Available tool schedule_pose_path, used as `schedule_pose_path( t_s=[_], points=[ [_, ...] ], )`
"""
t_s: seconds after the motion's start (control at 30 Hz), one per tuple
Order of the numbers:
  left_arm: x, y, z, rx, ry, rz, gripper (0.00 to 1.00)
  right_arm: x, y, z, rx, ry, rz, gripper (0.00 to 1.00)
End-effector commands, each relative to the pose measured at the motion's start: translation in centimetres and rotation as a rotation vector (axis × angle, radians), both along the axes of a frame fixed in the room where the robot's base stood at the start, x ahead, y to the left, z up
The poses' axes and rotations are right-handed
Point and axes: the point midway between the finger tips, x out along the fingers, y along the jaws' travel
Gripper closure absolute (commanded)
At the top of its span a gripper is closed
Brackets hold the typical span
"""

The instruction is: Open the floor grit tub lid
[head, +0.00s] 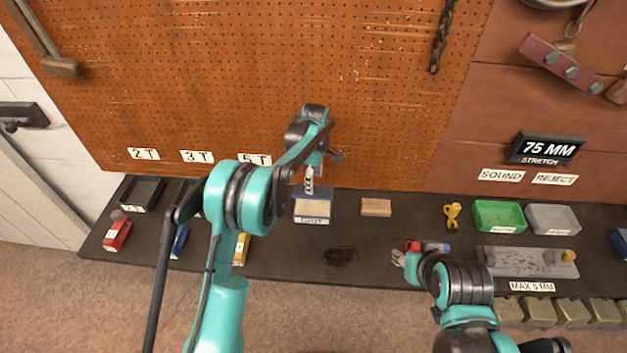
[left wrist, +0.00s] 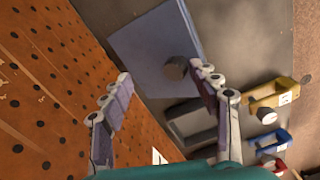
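The tub (head: 312,209) is a small blue box with a pale front part and a label too small to read, at the back middle of the bench. In the left wrist view its flat blue-grey lid (left wrist: 150,45) looks closed, with a dark round knob (left wrist: 175,68) on it. My left gripper (head: 309,184) is above the tub and also shows in the left wrist view (left wrist: 160,72). Its fingers are spread, with the knob between the tips, nearer the right finger; contact cannot be told. My right gripper (head: 398,257) is low over the front of the bench, its fingers unclear.
A wooden block (head: 376,207) lies right of the tub. A red and blue item (head: 428,246) is beside my right gripper. A green bin (head: 499,216) and grey bin (head: 553,219) stand right. Colored clamps lie left. The pegboard (head: 250,80) rises close behind.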

Motion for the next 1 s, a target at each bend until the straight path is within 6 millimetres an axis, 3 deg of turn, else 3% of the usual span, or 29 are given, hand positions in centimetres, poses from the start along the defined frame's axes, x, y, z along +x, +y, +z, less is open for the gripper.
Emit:
schedule_pose_path(
  t_s=[0.8,1.0],
  points=[
    [0.3,0.1,0.1,0.0,-0.01,0.002,0.56,0.0,0.0,0.0,0.0,0.0,0.0,0.6],
    [0.2,0.1,2.3,0.0,-0.009,0.001,0.56,0.0,0.0,0.0,0.0,0.0,0.0,0.6]
  ],
)
